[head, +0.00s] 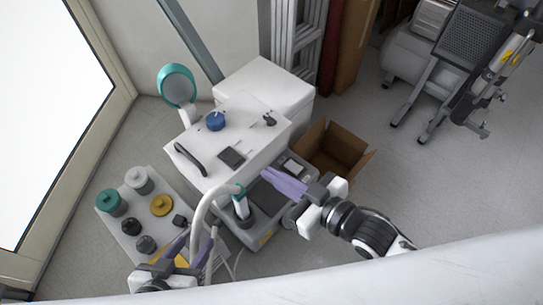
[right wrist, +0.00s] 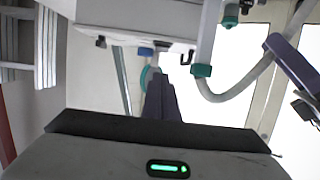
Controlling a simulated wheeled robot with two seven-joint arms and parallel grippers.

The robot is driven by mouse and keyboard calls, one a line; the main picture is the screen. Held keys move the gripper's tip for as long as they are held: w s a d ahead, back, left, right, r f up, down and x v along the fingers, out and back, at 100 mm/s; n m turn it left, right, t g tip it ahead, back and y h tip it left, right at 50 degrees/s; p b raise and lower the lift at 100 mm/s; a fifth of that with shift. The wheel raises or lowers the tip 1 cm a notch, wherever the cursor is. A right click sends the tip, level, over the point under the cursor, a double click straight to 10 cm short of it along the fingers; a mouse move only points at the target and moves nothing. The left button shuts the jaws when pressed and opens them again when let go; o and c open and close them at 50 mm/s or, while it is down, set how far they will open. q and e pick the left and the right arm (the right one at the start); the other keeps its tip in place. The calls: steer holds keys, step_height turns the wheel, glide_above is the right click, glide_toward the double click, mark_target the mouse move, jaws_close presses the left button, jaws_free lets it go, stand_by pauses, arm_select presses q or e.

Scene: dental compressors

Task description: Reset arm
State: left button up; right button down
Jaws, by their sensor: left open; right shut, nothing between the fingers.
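My right gripper (head: 268,174) comes in from the right in the head view. Its purple fingers are together and empty, above the grey base beside the white dental unit (head: 225,140). In the right wrist view the shut fingers (right wrist: 158,85) point up towards the unit's underside. My left gripper (head: 196,238) is at the bottom left of the head view. Its purple fingers are apart, with nothing seen between them, near the pale hose (head: 199,215). A purple finger of it also shows at the right of the right wrist view (right wrist: 292,65).
A low grey board (head: 115,222) at the left carries several round caps, including a teal one (head: 111,202) and a yellow one (head: 161,205). An open cardboard box (head: 338,150) stands right of the unit. A compressor (head: 408,55) is at the back right. Floor between is clear.

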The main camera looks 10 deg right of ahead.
steer(key=s+d+f+m+g+h, duration=0.2)
steer(key=s+d+f+m+h, duration=0.4)
steer(key=s+d+f, duration=0.35)
arm_select(q)
step_height(320, 180, up, 8)
steer(key=p, duration=1.2)
steer(key=shift+a+y, duration=0.3)
steer(key=shift+a, duration=0.15)
arm_select(e)
step_height(320, 180, up, 8)
steer(key=s, duration=0.1)
steer(key=shift+d+g+h, duration=0.25)
steer(key=shift+g+h, duration=0.05)
steer(key=shift+g, duration=0.1)
arm_select(q)
steer(key=shift+s, duration=0.15)
steer(key=shift+c, duration=0.3)
arm_select(e)
steer(key=c, duration=2.5)
jaws_free()
